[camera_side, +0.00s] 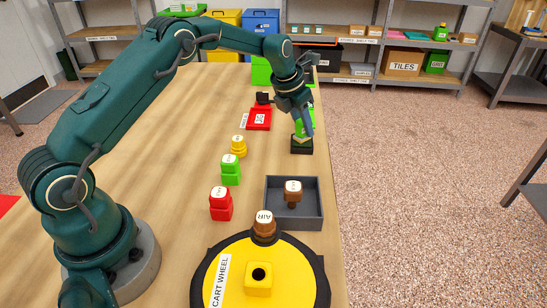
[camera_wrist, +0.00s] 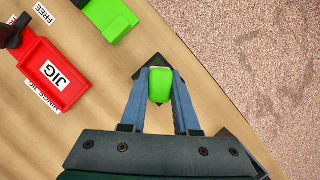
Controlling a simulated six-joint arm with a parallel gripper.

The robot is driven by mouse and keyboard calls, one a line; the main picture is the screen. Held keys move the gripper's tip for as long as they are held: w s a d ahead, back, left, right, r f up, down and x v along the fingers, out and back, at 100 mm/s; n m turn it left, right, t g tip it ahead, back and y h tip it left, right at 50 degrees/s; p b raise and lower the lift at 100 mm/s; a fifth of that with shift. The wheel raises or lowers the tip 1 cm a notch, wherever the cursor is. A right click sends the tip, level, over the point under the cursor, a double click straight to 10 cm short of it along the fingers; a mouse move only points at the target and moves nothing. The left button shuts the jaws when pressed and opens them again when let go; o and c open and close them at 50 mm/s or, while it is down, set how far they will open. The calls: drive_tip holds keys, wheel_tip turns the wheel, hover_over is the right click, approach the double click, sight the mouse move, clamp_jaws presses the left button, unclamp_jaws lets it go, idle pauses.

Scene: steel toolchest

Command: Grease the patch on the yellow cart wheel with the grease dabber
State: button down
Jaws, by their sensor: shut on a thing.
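The yellow cart wheel (camera_side: 282,292) with a black tyre lies flat at the near end of the bench. It has a square yellow hub block (camera_side: 258,279) with a dark hole. I cannot make out a separate patch on it. My gripper (camera_side: 302,131) is at the far right of the bench; in the wrist view its two blue fingers (camera_wrist: 161,88) are closed on the sides of a green handle (camera_wrist: 160,86). The handle is over a black block (camera_side: 302,146). I cannot read a label on it, so I cannot tell whether it is the grease dabber.
A brown AIR cap (camera_side: 264,218) stands at the wheel's far edge. Beyond is a grey tray (camera_side: 275,219) holding a brown piece (camera_side: 292,189). Red (camera_side: 221,206), green (camera_side: 230,172) and yellow (camera_side: 239,147) pieces stand left. A red JIG box (camera_wrist: 56,73) lies left of my gripper.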

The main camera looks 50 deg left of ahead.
drive_tip(key=shift+f, duration=0.1)
idle(0.3)
drive_tip(key=shift+r, duration=3.55)
drive_tip(key=shift+r, duration=0.1)
